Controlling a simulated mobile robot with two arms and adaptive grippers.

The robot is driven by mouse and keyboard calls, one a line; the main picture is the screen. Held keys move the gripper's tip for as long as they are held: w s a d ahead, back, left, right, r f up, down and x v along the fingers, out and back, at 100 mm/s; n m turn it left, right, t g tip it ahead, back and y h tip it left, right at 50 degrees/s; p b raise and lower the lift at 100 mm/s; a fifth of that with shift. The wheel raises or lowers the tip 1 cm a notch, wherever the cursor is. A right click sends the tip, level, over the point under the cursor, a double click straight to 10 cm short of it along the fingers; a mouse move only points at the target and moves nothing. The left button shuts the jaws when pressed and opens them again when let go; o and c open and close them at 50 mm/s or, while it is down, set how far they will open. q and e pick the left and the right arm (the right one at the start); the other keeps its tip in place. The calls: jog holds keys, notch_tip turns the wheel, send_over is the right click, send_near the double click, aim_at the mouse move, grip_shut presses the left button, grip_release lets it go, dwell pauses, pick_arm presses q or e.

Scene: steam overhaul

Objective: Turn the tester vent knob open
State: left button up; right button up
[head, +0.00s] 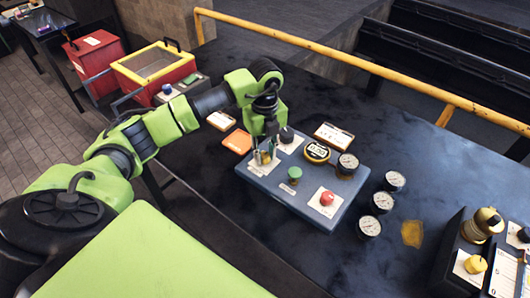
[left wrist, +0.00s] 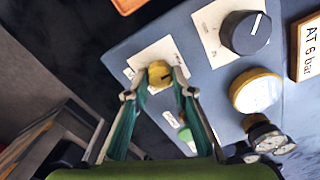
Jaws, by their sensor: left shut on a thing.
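The blue tester box (head: 262,187) lies on the dark bench, with its controls on top. My left gripper (head: 264,155) is over its far left corner, and its fingers are closed around a yellow knob (left wrist: 158,72) on a white plate. The knob bears a dark pointer mark; its label cannot be read. In the head view the fingers mostly hide this knob. A dark knob (head: 287,135) with a white pointer line sits beside it, also in the left wrist view (left wrist: 245,32). A green knob (head: 295,173) and a red knob (head: 327,198) are nearer. My right gripper is not in view.
A yellow-rimmed meter (head: 317,152) and a dial gauge (head: 347,162) are at the tester's far right. Several loose gauges (head: 382,202) lie to the right. An orange card (head: 238,142) lies at left. A yellow rail (head: 350,66) runs along the bench's back.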

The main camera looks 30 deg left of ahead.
aim_at(265, 155)
pick_arm(q)
jog(key=shift+w+a+r, duration=0.1)
jog(key=o, duration=1.1)
jog(key=shift+c, duration=0.2)
jog(key=shift+o, duration=0.2)
notch_tip(265, 155, up, 12)
